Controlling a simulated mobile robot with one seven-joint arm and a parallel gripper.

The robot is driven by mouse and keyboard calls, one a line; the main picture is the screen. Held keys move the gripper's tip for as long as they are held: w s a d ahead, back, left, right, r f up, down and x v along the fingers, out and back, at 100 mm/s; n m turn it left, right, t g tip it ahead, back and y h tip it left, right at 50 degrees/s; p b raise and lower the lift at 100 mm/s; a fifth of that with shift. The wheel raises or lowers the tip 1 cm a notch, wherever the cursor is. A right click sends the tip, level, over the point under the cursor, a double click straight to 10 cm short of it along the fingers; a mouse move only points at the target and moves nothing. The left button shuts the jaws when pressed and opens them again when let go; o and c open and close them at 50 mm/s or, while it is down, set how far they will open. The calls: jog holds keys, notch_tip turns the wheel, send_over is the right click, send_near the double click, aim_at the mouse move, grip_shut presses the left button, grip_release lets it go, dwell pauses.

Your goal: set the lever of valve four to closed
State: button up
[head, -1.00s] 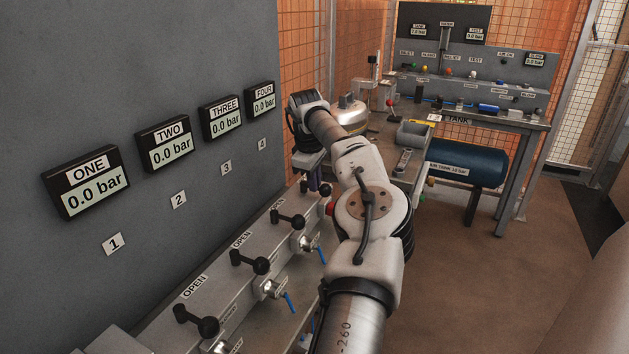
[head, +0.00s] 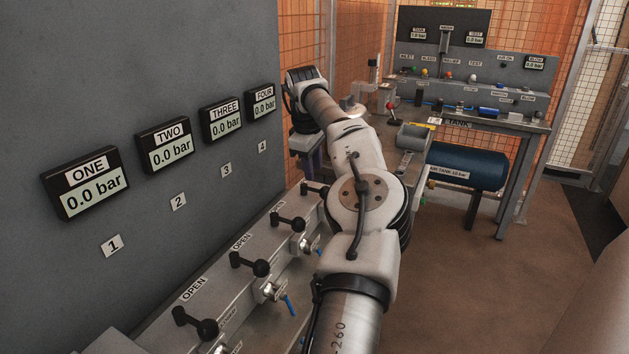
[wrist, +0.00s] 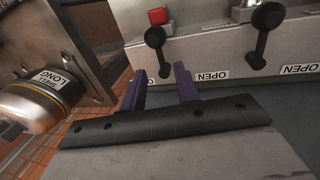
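The lever of valve four (head: 315,188) is black with a ball end, at the far end of the row in the head view. It appears to be the left lever (wrist: 155,40) in the wrist view, beside an OPEN label (wrist: 212,76). My gripper (head: 313,160) is above and beyond this lever in the head view.
The levers of valve three (head: 290,221), two (head: 250,263) and one (head: 195,322) stand nearer along the bench. The gauge FOUR (head: 262,102) reads 0.0 bar. A red button (wrist: 158,16) and a silver cylinder (wrist: 35,103) are close to the gripper in the wrist view.

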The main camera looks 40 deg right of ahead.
notch_tip(320, 180, up, 8)
jog(key=a, duration=0.1)
jog(key=shift+s+a, duration=0.25)
jog(key=shift+s, duration=0.15)
jog(key=shift+r, duration=0.1)
